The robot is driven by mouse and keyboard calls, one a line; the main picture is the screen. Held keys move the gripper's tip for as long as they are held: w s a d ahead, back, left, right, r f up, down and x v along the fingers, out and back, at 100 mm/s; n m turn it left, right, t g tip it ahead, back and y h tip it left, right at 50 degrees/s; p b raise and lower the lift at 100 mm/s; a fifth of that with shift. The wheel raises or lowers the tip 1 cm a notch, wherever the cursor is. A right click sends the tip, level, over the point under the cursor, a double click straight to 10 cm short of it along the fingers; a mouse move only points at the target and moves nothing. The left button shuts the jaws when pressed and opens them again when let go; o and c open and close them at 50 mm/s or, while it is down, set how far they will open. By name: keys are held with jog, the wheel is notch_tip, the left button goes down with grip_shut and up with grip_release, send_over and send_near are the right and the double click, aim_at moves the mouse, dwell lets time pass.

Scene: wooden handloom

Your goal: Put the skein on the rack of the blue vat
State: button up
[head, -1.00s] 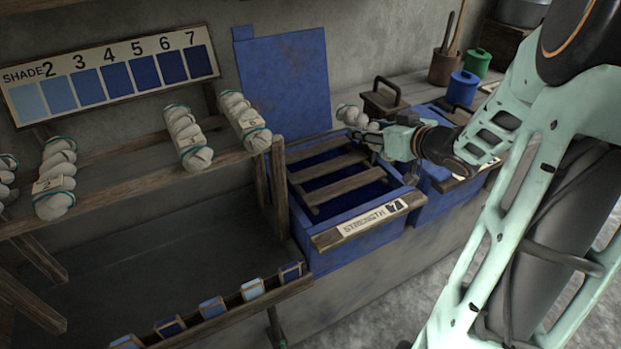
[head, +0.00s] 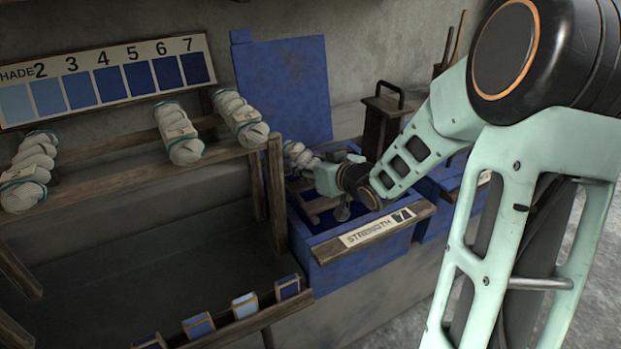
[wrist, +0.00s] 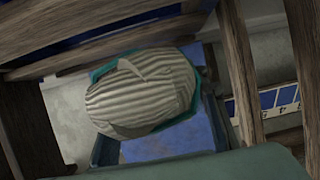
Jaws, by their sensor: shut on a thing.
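My gripper (head: 317,167) is shut on a white twisted skein (head: 296,154) at the back left of the open blue vat (head: 372,252). The vat's front board reads "STRENGTH 7". Its slatted wooden rack (head: 318,206) shows only in part, as my arm covers much of it. In the wrist view the held skein (wrist: 140,92) fills the middle, pale and ribbed, with green ties at its ends. I cannot tell whether it touches the rack.
The vat's blue lid (head: 284,92) stands upright behind. A wooden post (head: 276,190) and shelf (head: 120,182) with several skeins are close on the left. Another blue vat (head: 435,205) is at right. Colour samples (head: 243,306) sit below the shelf.

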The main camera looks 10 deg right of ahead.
jog(key=shift+d+f, duration=0.1)
jog(key=shift+f, duration=1.05)
jog(key=shift+f+b, duration=0.25)
jog(key=shift+b, duration=0.15)
jog(key=o, duration=1.3)
jog(key=shift+c, duration=0.2)
jog(key=shift+s+d+r+p, duration=0.1)
jog(key=shift+s+r+p, duration=0.15)
jog(key=shift+r+p, duration=0.15)
jog(key=p+v, duration=0.4)
jog(key=v, duration=0.6)
jog(key=shift+s+d+r, duration=0.1)
jog(key=shift+s+r, duration=0.15)
jog(key=shift+s, duration=0.05)
jog(key=shift+s+d, duration=0.1)
jog(key=shift+s, duration=0.3)
